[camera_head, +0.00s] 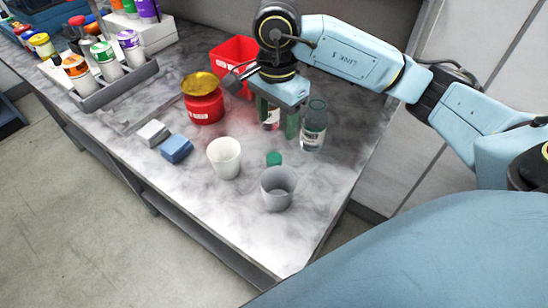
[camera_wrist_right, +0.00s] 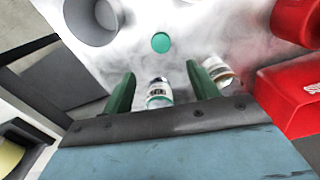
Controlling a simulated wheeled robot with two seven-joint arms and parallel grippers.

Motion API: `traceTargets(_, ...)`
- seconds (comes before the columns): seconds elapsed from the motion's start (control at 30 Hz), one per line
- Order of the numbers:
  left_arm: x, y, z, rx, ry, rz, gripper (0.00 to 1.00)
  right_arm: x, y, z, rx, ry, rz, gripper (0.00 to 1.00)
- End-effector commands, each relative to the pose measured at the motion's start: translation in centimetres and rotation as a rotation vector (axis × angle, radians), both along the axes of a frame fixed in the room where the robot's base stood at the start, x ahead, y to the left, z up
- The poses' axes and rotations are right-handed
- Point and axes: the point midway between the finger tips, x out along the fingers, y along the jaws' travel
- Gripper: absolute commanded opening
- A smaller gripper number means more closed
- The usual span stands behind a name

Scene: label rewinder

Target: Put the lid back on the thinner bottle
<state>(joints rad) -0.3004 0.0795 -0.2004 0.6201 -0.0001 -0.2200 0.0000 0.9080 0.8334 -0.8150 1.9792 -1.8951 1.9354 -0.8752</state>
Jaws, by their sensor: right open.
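The green lid (camera_head: 274,158) lies on the marble table, apart from both bottles. It also shows in the wrist view (camera_wrist_right: 161,42), ahead of the fingers. A clear bottle with a pale label (camera_head: 313,134) stands just right of my right gripper (camera_head: 277,130). A second bottle with a reddish label (camera_head: 270,117) is partly hidden by the fingers. In the wrist view the pale-labelled bottle (camera_wrist_right: 158,90) appears between the green fingers (camera_wrist_right: 161,68), and the reddish-labelled one (camera_wrist_right: 219,72) beyond the right finger. My right gripper is open; I see nothing held. Which bottle is thinner is unclear. My left gripper is out of view.
A white cup (camera_head: 224,158) and a grey cup (camera_head: 278,189) stand near the lid. A red jar (camera_head: 204,108) and a red bin (camera_head: 234,53) are behind. Blue (camera_head: 176,149) and grey (camera_head: 153,133) blocks lie left. The table's front corner is clear.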

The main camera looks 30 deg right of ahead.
Motion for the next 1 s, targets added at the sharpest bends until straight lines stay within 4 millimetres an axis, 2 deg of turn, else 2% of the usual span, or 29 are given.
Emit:
traceTargets(0.03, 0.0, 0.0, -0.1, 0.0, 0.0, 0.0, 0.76, -0.1, 0.0, -1.3, -0.001, 0.007, -0.001, 0.59)
traceTargets(0.1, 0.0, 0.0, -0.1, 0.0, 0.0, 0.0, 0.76, -0.1, 0.0, -2.7, 0.001, 0.006, 0.0, 0.59)
traceTargets(0.23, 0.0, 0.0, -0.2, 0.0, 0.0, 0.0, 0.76, 0.0, 0.0, -4.6, 0.0, 0.004, -0.001, 0.59)
traceTargets(0.37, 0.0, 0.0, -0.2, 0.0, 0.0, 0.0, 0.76, 0.0, 0.0, -5.4, 0.001, 0.002, 0.0, 0.59)
traceTargets(0.73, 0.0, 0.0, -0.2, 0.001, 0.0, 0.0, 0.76, 0.0, 0.1, -5.8, 0.001, 0.002, 0.0, 0.59)
traceTargets(1.0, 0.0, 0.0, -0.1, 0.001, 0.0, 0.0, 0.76, 0.1, 0.6, -9.7, 0.001, 0.004, -0.001, 0.59)
